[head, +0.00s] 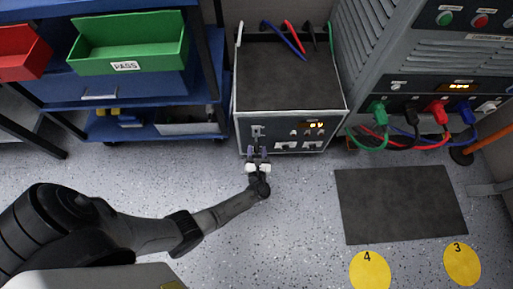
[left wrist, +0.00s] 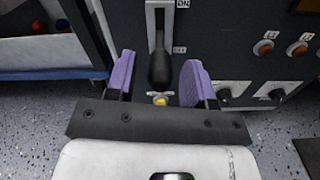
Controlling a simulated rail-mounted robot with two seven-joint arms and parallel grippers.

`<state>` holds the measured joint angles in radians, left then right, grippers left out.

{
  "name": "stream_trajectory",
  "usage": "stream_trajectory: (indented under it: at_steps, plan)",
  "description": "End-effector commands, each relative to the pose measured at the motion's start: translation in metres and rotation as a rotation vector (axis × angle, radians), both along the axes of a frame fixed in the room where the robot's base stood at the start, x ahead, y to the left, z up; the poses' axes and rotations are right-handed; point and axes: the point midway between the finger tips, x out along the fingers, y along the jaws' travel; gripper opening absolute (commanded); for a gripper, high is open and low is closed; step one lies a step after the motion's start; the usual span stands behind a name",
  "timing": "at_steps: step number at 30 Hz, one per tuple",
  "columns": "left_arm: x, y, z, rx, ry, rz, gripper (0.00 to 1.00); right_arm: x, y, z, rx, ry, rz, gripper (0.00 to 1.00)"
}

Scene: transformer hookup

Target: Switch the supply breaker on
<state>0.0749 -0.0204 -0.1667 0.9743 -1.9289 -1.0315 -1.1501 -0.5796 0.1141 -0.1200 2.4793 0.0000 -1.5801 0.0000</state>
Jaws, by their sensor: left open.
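The supply breaker (left wrist: 160,72) is a lever with a black handle on a light metal plate, on the dark front panel of the grey supply box (head: 290,75). In the left wrist view the handle is at the lower end of its plate, above a small yellow button. My left gripper (head: 257,153) is open in front of the panel. In the left wrist view its purple fingers (left wrist: 158,68) stand on both sides of the handle, with gaps on each side. Whether the fingertips reach the handle in depth I cannot tell. My right gripper is not in view.
Orange buttons (left wrist: 263,47) and black knobs sit right of the lever. A blue shelf cart (head: 150,130) with a green bin (head: 128,45) stands left. A grey cabinet (head: 425,70) with coloured cables stands right. A dark mat (head: 400,205) lies on the open floor.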

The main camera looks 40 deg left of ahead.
Motion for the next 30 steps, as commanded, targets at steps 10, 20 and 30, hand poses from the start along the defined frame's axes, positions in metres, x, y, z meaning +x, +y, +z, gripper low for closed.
stream_trajectory:
  at_steps: [10,20,30]
  plan:
    - [0.015,0.014,0.000,0.000,0.002,-0.001,0.48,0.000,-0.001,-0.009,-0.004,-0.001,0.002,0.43]
    - [0.015,0.015,0.000,0.000,0.002,-0.001,0.44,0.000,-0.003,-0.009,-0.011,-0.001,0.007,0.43]
    - [0.015,0.015,0.000,0.000,0.002,-0.001,0.11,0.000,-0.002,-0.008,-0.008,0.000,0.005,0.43]
